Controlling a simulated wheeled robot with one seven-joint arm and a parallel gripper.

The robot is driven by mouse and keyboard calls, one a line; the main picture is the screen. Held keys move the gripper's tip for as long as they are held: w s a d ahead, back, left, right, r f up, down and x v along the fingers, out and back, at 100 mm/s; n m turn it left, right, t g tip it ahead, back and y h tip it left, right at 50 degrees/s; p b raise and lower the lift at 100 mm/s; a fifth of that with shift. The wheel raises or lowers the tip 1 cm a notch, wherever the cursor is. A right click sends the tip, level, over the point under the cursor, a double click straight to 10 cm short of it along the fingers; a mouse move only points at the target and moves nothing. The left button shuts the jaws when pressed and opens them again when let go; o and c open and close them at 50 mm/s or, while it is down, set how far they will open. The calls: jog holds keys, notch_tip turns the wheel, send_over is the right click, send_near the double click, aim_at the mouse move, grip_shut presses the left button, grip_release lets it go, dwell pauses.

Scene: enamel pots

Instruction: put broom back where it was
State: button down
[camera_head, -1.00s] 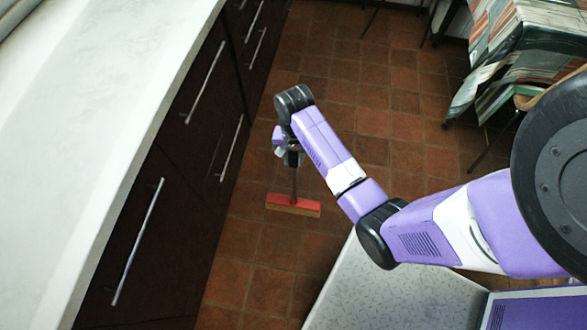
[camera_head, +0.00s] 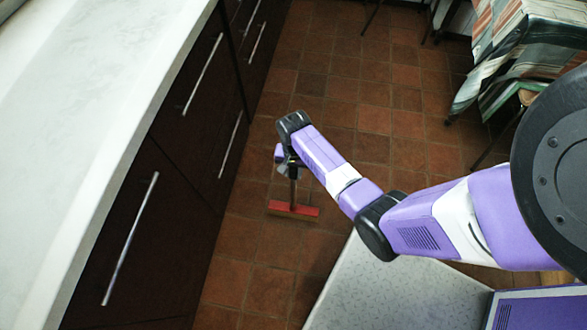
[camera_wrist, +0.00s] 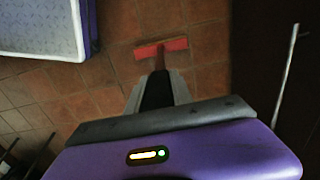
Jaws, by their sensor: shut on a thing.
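The broom (camera_head: 293,209) has a red head and a dark handle. It hangs or stands upright, head down, over the brown tiled floor; I cannot tell if the bristles touch the floor. The upper part of the handle is hidden by my arm.
Dark cabinets with metal handles (camera_head: 131,238) and a pale countertop (camera_head: 80,130) run along the left. A table with a striped cloth (camera_head: 535,40) stands at the upper right. The tiled floor (camera_head: 340,95) between them is open.

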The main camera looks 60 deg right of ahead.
jog(key=shift+f, duration=0.2)
jog(key=c, duration=1.1)
grip_release()
jog(key=r+p, duration=0.1)
jog(key=r, duration=0.5)
jog(key=r+p, duration=0.2)
jog(key=r, duration=0.4)
jog(key=shift+w+d+r, duration=0.1)
jog(key=shift+d+r, duration=0.1)
jog(key=shift+w, duration=0.1)
